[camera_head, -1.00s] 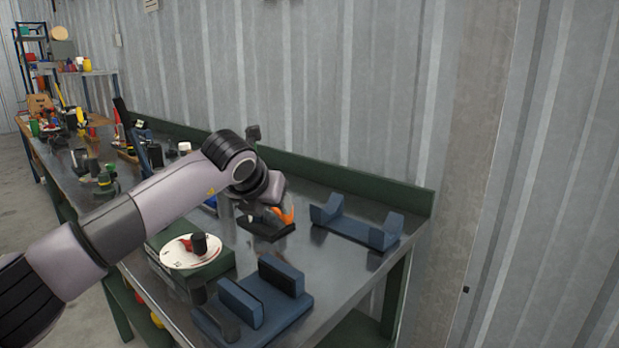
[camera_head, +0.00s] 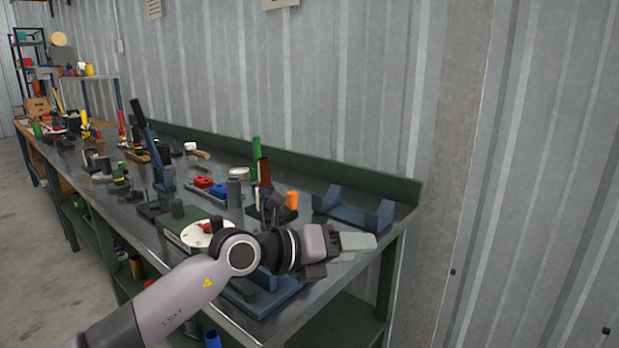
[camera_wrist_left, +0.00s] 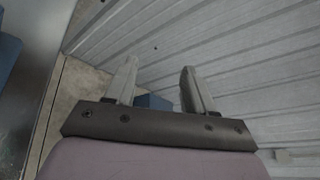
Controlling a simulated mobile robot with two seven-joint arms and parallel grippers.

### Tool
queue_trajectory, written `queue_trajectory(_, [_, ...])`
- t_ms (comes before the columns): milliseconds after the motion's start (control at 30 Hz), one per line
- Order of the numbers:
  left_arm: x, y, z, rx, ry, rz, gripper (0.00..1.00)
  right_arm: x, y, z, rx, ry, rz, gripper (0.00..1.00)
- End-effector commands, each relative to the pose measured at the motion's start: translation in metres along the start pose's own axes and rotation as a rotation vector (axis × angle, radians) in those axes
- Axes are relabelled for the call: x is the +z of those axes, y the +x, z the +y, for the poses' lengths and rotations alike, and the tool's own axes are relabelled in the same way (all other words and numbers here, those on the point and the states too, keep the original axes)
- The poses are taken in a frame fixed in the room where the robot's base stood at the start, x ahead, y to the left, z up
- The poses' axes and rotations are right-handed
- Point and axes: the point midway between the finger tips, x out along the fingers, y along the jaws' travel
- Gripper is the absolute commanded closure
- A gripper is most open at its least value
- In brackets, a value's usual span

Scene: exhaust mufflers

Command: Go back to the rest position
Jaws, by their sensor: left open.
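My left gripper (camera_head: 356,243) is at the right end of my left arm, which crosses the lower middle of the head view. It is in front of the blue cradle at the bench's right end. In the left wrist view its two fingers (camera_wrist_left: 159,88) stand apart with nothing between them. They point toward the corrugated wall. My right gripper is not in view. No muffler can be made out in either view.
The metal workbench (camera_head: 316,237) runs along the corrugated wall (camera_head: 330,90). A blue cradle (camera_head: 352,213) stands at its right end. A second blue fixture (camera_head: 262,297) and a round white dial (camera_head: 196,234) are partly hidden by my arm. Several tools and cylinders stand further left.

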Motion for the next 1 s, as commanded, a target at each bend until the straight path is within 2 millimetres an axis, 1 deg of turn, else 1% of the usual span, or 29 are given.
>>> queue_trajectory(33, [-0.009,-0.001,-0.015,-0.109,-0.088,-0.050,0.46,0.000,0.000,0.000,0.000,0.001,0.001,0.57])
queue_trajectory(100, [-0.010,-0.010,-0.032,-0.243,-0.209,-0.140,0.46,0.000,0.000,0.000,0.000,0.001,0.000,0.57])
queue_trajectory(133, [-0.008,-0.015,-0.038,-0.295,-0.263,-0.182,0.46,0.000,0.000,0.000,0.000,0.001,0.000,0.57])
queue_trajectory(200, [-0.003,-0.031,-0.044,-0.399,-0.398,-0.288,0.46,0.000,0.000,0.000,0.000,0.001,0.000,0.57])
queue_trajectory(267, [0.002,-0.047,-0.043,-0.471,-0.519,-0.386,0.46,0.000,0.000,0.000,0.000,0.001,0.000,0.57])
queue_trajectory(367, [0.010,-0.079,-0.027,-0.553,-0.731,-0.559,0.46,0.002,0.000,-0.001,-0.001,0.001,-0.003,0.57])
queue_trajectory(400, [0.011,-0.092,-0.017,-0.573,-0.817,-0.631,0.46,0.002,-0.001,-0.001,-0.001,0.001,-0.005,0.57])
queue_trajectory(467, [0.011,-0.112,0.003,-0.588,-0.950,-0.740,0.46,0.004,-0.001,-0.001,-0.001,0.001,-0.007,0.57])
queue_trajectory(500, [0.008,-0.126,0.018,-0.589,-1.039,-0.811,0.46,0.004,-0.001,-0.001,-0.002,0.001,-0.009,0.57])
queue_trajectory(567, [-0.001,-0.145,0.043,-0.575,-1.175,-0.918,0.46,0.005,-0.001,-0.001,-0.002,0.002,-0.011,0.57])
queue_trajectory(600, [-0.009,-0.158,0.060,-0.556,-1.263,-0.988,0.46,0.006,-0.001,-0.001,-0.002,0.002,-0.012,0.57])
queue_trajectory(667, [-0.025,-0.177,0.087,-0.513,-1.398,-1.090,0.46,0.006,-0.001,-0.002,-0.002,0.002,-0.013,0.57])
queue_trajectory(700, [-0.039,-0.189,0.105,-0.475,-1.487,-1.154,0.46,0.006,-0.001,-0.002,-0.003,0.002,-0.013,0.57])
queue_trajectory(767, [-0.065,-0.207,0.129,-0.406,-1.618,-1.244,0.46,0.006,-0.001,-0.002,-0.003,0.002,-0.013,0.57])
queue_trajectory(800, [-0.084,-0.218,0.144,-0.350,-1.704,-1.299,0.46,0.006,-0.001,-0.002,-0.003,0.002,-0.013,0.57])
queue_trajectory(867, [-0.116,-0.234,0.163,-0.253,-1.831,-1.376,0.46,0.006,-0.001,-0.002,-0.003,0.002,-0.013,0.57])
queue_trajectory(900, [-0.139,-0.243,0.173,-0.180,-1.915,-1.420,0.46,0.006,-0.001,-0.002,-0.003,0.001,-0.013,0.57])
queue_trajectory(967, [-0.174,-0.258,0.184,-0.063,-2.031,-1.474,0.46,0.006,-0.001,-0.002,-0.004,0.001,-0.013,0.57])
queue_trajectory(1000, [-0.198,-0.267,0.188,0.017,-2.103,-1.503,0.46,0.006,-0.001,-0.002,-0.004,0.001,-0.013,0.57])
